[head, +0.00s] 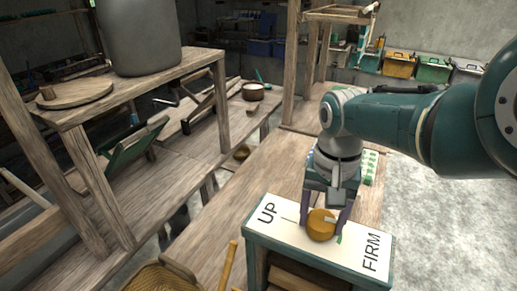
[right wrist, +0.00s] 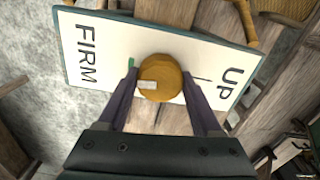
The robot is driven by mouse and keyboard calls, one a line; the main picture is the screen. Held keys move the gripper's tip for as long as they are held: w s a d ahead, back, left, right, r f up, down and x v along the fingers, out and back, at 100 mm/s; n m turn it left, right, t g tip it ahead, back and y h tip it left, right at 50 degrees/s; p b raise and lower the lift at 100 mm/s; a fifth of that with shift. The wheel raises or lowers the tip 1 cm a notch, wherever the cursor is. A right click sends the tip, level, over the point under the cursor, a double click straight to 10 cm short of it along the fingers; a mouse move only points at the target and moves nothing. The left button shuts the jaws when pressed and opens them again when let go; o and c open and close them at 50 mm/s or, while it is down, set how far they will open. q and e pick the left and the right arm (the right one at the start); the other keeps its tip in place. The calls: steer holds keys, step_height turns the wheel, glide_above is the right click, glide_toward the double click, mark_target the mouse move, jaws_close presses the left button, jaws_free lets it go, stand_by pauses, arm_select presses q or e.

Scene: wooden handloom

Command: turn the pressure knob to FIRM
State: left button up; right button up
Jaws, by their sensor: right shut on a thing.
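The pressure knob (head: 321,226) is a round, yellow-brown wooden knob on a white panel with a teal edge (head: 300,244). The panel reads UP on the left and FIRM on the right in the head view. My right gripper (head: 323,220) is shut on the knob, a finger on each side; it also shows in the right wrist view (right wrist: 163,95). There, the knob (right wrist: 160,70) has a pale pointer mark (right wrist: 147,85) on its FIRM side, just below a green mark (right wrist: 131,63) on the panel. A thin black line (right wrist: 200,78) lies toward UP. My left gripper is out of view.
The wooden loom frame (head: 222,105) with a bench fills the left. A grey cylinder (head: 140,38) stands on its upper beam. A wooden stick (head: 228,264) stands left of the panel. Bare grey floor (head: 430,215) lies to the right.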

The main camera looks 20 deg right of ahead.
mark_target(322, 218)
stand_by(0.4)
steer(key=o, duration=1.4)
steer(key=shift+c, duration=0.2)
step_height(322, 218, up, 9)
steer(key=p, duration=0.6)
steer(key=shift+r, duration=0.5)
